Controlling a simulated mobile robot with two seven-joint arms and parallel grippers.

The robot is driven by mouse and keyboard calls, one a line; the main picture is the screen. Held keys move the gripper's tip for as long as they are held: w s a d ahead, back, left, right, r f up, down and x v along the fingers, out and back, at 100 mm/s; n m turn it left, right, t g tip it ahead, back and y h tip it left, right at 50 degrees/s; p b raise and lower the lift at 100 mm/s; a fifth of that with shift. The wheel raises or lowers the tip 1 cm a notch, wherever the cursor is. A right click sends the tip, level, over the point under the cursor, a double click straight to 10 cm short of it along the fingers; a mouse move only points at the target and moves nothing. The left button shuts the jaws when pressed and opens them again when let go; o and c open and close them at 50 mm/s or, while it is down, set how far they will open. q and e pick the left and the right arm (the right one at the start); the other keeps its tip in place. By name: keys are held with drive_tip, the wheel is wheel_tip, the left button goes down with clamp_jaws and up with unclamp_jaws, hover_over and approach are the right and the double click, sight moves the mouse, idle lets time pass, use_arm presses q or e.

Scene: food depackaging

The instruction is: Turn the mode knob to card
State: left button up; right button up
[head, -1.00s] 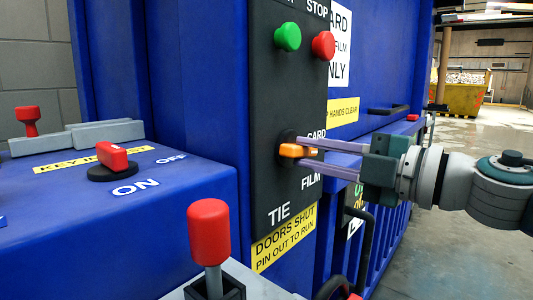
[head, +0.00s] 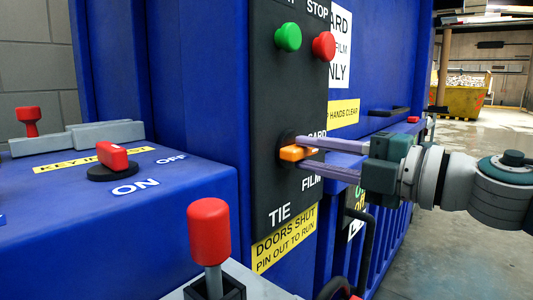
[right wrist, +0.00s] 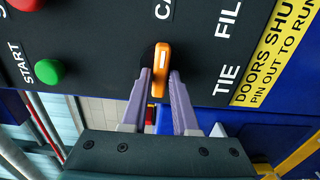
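The orange mode knob (head: 292,153) sits on the black control panel (head: 262,105), between the CARD label above and the FILM label below. In the right wrist view, the knob (right wrist: 160,72) has a white mark, and its marked end points roughly toward the partly cut-off CARD lettering. My right gripper (head: 300,153) has one finger on each side of the knob and appears closed on it. Its two fingertips (right wrist: 161,80) also flank the knob in the right wrist view. Any slight gap at the contact is hard to see. My left gripper is not in view.
Green (head: 288,37) and red (head: 323,45) buttons stick out above the knob. A red-topped lever (head: 209,230) stands in front, lower left. A red key switch (head: 112,156) is on the blue housing. A black handle (head: 364,245) lies below my right gripper.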

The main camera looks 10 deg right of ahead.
drive_tip(key=o, duration=0.3)
drive_tip(key=shift+o, duration=0.2)
drive_tip(key=v, duration=1)
